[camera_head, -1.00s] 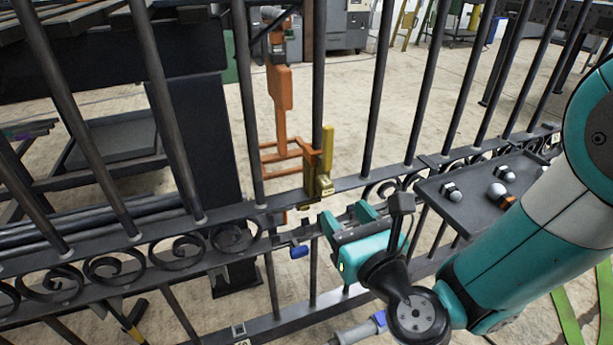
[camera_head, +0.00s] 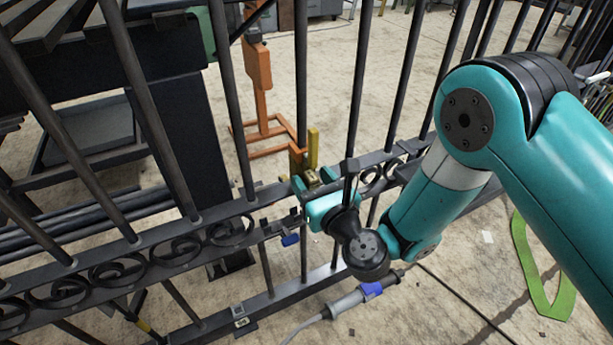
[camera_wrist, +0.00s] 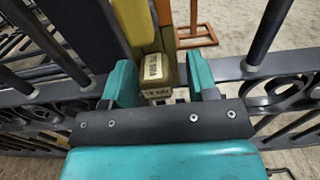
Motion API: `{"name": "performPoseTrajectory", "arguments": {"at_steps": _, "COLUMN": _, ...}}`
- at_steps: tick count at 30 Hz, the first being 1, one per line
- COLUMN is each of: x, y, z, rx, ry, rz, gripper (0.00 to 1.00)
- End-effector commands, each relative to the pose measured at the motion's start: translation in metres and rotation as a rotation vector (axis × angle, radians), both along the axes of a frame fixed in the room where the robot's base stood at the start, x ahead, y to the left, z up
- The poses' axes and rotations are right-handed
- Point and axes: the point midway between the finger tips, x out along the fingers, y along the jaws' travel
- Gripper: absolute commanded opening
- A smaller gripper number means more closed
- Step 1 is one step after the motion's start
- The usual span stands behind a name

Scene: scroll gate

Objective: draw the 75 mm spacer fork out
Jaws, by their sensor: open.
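The yellow spacer fork (camera_head: 313,150) stands upright on the rail of the dark gate (camera_head: 262,207), beside a vertical bar. In the wrist view its yellow body (camera_wrist: 153,66) carries pale labels too blurred to read with certainty. My gripper (camera_head: 314,186) is open close in front of it. In the wrist view my gripper (camera_wrist: 160,85) has one teal finger on each side of the labelled lower end, with a visible gap at the right. I cannot tell whether the left finger touches. The fork's lower part behind the gripper is hidden.
Gate bars and scrollwork (camera_head: 175,250) run across the view on both sides. A blue-ended piece (camera_head: 290,240) hangs at the rail left of my gripper. A grey cabled tool (camera_head: 350,302) is below. An orange stand (camera_head: 262,90) is behind the gate.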

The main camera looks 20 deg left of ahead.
Motion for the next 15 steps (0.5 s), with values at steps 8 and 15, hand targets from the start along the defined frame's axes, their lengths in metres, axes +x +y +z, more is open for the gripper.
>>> {"name": "performPoseTrajectory", "arguments": {"at_steps": 8, "x": -0.0017, "y": 0.0031, "z": -0.0016, "rx": -0.001, "ry": 0.002, "rz": 0.006, "gripper": 0.42}}
{"name": "performPoseTrajectory", "arguments": {"at_steps": 15, "x": -0.0013, "y": 0.0029, "z": -0.0002, "rx": 0.001, "ry": -0.001, "rz": 0.005, "gripper": 0.01}}
